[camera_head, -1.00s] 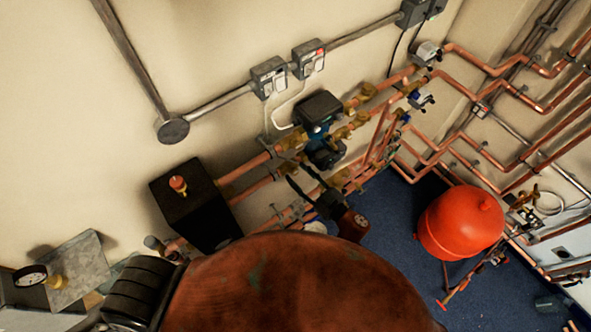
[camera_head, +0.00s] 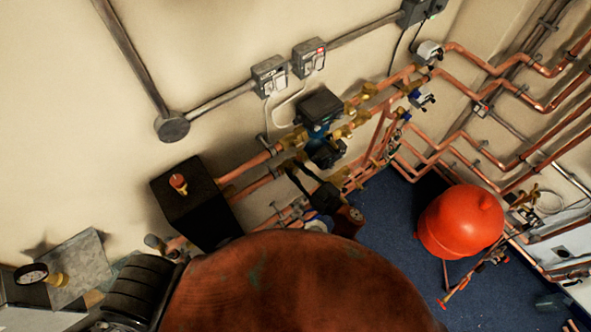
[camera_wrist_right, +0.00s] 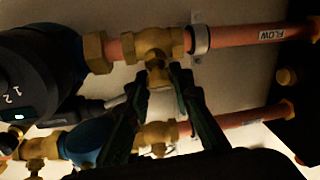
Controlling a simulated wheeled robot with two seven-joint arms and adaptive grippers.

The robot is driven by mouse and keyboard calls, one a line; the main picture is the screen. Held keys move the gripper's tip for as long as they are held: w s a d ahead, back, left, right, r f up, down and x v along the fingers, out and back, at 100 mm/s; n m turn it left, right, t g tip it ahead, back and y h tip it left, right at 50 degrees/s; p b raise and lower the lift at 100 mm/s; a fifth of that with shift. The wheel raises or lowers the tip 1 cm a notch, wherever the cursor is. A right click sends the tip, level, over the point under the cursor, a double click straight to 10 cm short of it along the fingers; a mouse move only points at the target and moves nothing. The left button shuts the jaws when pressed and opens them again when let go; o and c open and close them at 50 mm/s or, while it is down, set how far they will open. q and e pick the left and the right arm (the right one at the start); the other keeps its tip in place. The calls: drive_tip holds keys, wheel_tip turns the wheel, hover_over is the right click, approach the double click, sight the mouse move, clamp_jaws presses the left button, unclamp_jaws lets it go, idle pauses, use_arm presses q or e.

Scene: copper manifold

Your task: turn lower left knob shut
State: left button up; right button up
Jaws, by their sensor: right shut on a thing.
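The lower left knob (camera_wrist_right: 158,74) is a small brass piece on a brass valve (camera_wrist_right: 155,42) in the right wrist view. This valve sits on the copper pipe marked FLOW. My right gripper (camera_wrist_right: 160,80) has its two dark fingers on either side of the knob and is shut on it. In the head view my right gripper (camera_head: 292,170) reaches up to the lower brass valve between the black box and the pumps, and its fingers partly cover that valve. The knob's exact angle is hard to read there. My left gripper is not in view.
The blue and black pumps (camera_head: 318,110) lie just right of the valves. A black box with a red cap (camera_head: 193,203) is to the left. A second brass valve (camera_wrist_right: 156,135) is close by on the parallel pipe. A red tank (camera_head: 460,222) stands on the blue floor.

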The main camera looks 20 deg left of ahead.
drive_tip(key=shift+n+g, duration=0.3)
clamp_jaws()
drive_tip(key=n+g+y+p, duration=0.1)
drive_tip(key=n+g, duration=0.2)
drive_tip(key=n, duration=0.2)
drive_tip(key=shift+n+p, duration=0.3)
drive_tip(key=n+g+p, duration=0.1)
drive_tip(key=n+g, duration=0.2)
drive_tip(key=n, duration=0.2)
drive_tip(key=shift+n+g+h, duration=0.3)
drive_tip(key=shift+g+h, duration=0.1)
drive_tip(key=n+g+h, duration=0.1)
drive_tip(key=n, duration=0.1)
drive_tip(key=n+g+h+p, duration=0.1)
drive_tip(key=n, duration=0.2)
drive_tip(key=shift+n+g+h+p, duration=0.75)
drive_tip(key=shift+n+h, duration=0.45)
drive_tip(key=shift+n, duration=0.9)
drive_tip(key=shift+s+f, duration=0.1)
drive_tip(key=o, duration=1)
unclamp_jaws()
drive_tip(key=shift+c, duration=0.2)
drive_tip(key=v, duration=1.2)
